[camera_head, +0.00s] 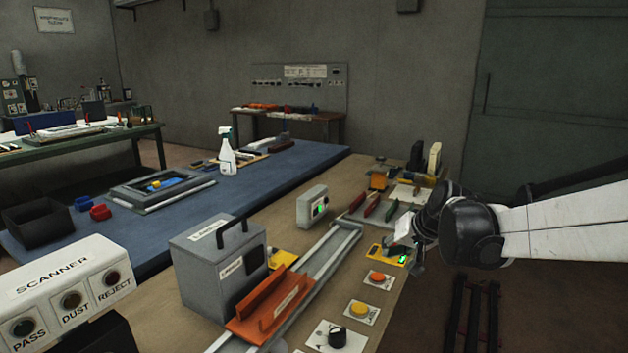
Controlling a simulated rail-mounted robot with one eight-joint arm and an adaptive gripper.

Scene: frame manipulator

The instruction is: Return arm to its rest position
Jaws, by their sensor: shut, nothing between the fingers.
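My arm reaches in from the right edge, with a white forearm and black joints. My gripper (413,262) is at its end, pointing down above the right edge of the tan bench. It is shut and holds nothing that I can see. It hangs close to a yellow plate (388,256) with a lit green spot; I cannot tell whether they touch. The fingertips are small and dark in this view.
On the bench (345,292) are an orange button (377,277), a yellow button (358,309), a black knob (336,337), a grey box (215,270) and an orange tray (270,307). A scanner panel (70,295) stands front left.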

